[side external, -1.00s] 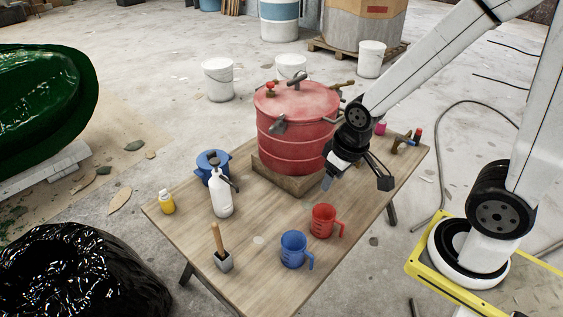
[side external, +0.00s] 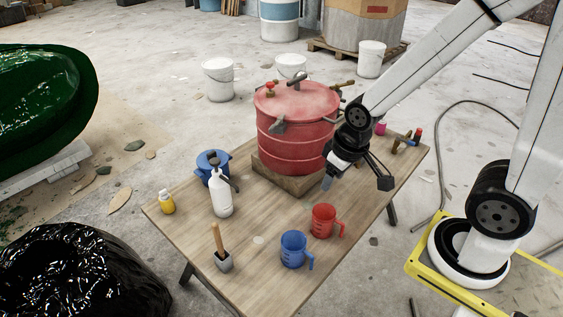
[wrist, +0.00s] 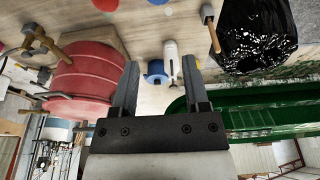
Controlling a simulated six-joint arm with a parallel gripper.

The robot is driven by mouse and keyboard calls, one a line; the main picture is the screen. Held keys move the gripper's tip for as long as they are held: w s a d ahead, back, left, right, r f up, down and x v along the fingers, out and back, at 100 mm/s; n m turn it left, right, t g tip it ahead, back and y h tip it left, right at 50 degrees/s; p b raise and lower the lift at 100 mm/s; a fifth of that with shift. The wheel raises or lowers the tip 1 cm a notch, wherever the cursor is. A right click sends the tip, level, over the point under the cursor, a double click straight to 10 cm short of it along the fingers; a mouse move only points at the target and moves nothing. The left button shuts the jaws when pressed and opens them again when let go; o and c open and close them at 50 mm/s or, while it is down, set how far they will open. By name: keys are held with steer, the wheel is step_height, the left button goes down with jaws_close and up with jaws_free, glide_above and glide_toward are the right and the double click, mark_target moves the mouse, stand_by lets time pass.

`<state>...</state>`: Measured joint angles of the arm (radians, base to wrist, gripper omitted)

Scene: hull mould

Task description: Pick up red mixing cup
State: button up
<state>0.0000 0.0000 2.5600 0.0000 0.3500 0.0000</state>
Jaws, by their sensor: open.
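The red mixing cup (side external: 324,221) stands upright on the wooden table, its handle toward the right. In the wrist view a small red round shape (wrist: 104,5) shows at the top edge, probably this cup. The blue mixing cup (side external: 293,249) stands just in front and to its left. My gripper (side external: 352,183) is above the table, behind and a little above the red cup, close to the red tank. In the wrist view my gripper (wrist: 160,82) has its two fingers wide apart with nothing between them.
The large red tank (side external: 296,140) stands on a wooden block behind the cups. A white bottle (side external: 222,198), a blue pot (side external: 205,163), a yellow bottle (side external: 167,203) and a brush (side external: 221,256) occupy the left side. The table (side external: 262,279) is bare around the cups.

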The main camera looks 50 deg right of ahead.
stand_by(0.3)
steer(key=n+g, duration=0.3)
glide_above(342, 223)
step_height(342, 223, down, 28)
steer(key=shift+r, duration=0.2)
steer(key=shift+s+d+f, duration=0.2)
steer(key=shift+f, duration=0.3)
steer(key=shift+f, duration=0.15)
steer(key=shift+f, duration=1.15)
